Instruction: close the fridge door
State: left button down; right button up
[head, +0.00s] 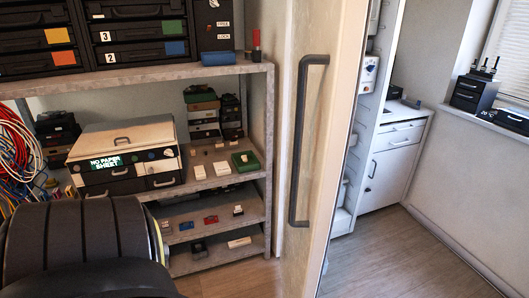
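The fridge door (335,120) is a tall pale panel in the middle of the head view. It stands open, swung out into the room, with its edge toward me. A long dark vertical handle (299,140) is on its left-hand face. Narrow white shelving with items (369,72) shows just past the door's right edge; I cannot tell whether it is the door's inner side or the fridge body. A thick black ribbed part of my arm fills the lower left. Neither of my grippers is in view, and nothing of mine visibly touches the door.
A grey shelf unit (268,120) stands left of the door, holding a box with a lit display (108,162), small parts and drawers. Coloured wires (18,150) hang at far left. A white cabinet (395,160) stands behind at right. The wooden floor (400,255) is clear at lower right.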

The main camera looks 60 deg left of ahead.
aim_at(328, 38)
jog(key=u, duration=1.3)
